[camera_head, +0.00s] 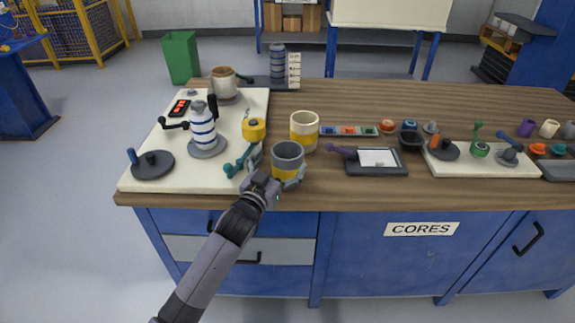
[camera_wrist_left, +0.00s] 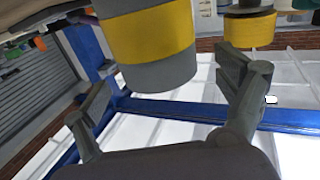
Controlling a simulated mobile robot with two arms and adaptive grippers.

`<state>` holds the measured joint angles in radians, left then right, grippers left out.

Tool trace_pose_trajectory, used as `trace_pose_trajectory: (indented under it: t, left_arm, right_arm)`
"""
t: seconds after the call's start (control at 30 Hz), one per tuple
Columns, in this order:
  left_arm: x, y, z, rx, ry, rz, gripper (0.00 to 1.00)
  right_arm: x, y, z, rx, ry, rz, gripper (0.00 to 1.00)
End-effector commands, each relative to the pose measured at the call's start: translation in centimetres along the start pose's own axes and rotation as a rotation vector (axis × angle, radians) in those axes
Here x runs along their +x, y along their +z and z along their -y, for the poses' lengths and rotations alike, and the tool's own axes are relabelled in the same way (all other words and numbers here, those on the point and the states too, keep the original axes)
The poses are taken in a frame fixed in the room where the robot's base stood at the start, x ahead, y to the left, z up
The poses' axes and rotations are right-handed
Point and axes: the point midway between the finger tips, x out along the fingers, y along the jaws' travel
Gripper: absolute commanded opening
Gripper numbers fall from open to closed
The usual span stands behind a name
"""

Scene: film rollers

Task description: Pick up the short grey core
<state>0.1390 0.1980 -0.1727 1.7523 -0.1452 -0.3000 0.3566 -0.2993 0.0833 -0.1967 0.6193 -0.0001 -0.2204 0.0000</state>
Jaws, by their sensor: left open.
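The short grey core (camera_head: 288,152) is a hollow grey cylinder with a yellow band, standing upright near the front edge of the wooden table. In the left wrist view the grey core (camera_wrist_left: 150,45) fills the upper middle, ahead of the fingers. My left gripper (camera_head: 278,183) is at the near side of the core, its fingers low around its front. In the left wrist view the left gripper (camera_wrist_left: 165,100) is open, one finger to each side of the core. I cannot tell whether a finger touches it. My right gripper is not in view.
A cream core (camera_head: 304,130) with a yellow band stands just behind the grey one. A yellow roller (camera_head: 254,129) and a teal-handled tool (camera_head: 242,163) lie on the white board (camera_head: 190,180) to the left. A dark tray (camera_head: 377,170) lies to the right.

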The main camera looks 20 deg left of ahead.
Motion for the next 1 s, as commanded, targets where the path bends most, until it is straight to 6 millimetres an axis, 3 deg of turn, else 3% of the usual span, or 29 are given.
trace_pose_trajectory:
  t: [0.23,0.57,1.0]
  left_arm:
    - [3.7,0.1,-0.2,0.000,0.000,-0.001,0.91]
    - [4.4,0.2,-0.2,0.000,0.000,0.000,0.91]
    - [4.3,0.2,-0.1,0.000,0.000,0.000,0.62]
  right_arm:
    - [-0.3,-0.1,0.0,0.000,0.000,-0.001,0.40]
    - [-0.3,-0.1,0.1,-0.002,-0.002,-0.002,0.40]
    - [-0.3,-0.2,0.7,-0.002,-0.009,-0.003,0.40]
